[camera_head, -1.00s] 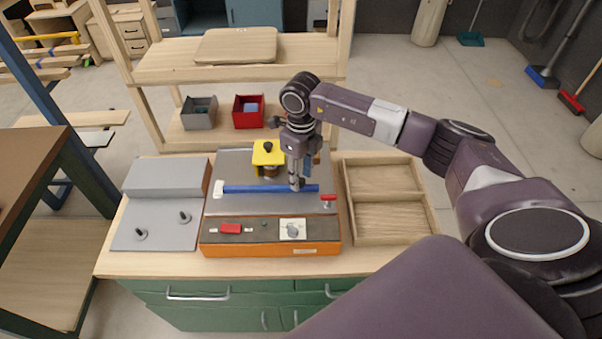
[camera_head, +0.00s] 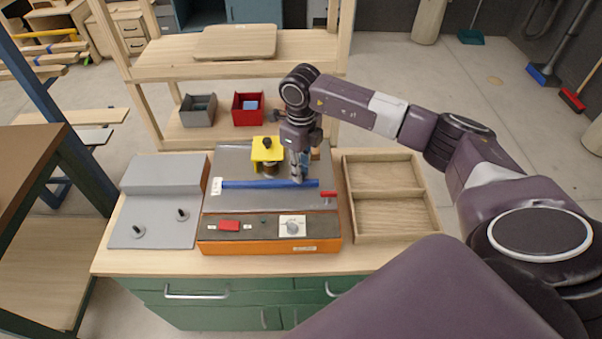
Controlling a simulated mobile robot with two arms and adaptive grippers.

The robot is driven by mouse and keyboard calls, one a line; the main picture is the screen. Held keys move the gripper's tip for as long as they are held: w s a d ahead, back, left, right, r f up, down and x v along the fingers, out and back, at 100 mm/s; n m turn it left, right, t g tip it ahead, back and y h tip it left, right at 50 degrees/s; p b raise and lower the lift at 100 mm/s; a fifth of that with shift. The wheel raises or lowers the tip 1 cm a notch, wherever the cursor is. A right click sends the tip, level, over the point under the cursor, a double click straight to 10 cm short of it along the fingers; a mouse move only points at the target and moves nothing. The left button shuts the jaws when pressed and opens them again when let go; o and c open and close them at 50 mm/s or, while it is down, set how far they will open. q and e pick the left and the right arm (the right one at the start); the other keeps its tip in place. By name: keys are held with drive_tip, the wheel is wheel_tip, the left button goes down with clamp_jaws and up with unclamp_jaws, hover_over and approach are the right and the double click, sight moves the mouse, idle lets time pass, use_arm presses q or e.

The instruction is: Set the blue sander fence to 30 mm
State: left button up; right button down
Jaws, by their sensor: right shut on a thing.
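The blue sander fence (camera_head: 255,184) is a long bar lying across the grey table of the orange-based sander (camera_head: 322,246). A white plate (camera_head: 217,187) with faint marks is at the fence's left end; I cannot read its scale. A small red lever (camera_head: 328,194) sits by the fence's right end and looks flat. My right gripper (camera_head: 298,179) points down at the fence, right of its middle, and is shut on it. The fingertips partly hide the contact. My left gripper is not in view.
A yellow guard (camera_head: 267,150) stands behind the fence. A front panel holds a red switch (camera_head: 229,225) and a dial (camera_head: 292,226). A wooden tray (camera_head: 395,238) is right of the sander; a grey stepped block (camera_head: 160,225) with two pegs is left. A shelf (camera_head: 175,68) rises behind.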

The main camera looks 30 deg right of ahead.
drive_tip(key=c, duration=1.8)
unclamp_jaws()
drive_tip(key=shift+r, duration=0.15)
wheel_tip(320, 180, up, 12)
drive_tip(key=shift+f, duration=0.1)
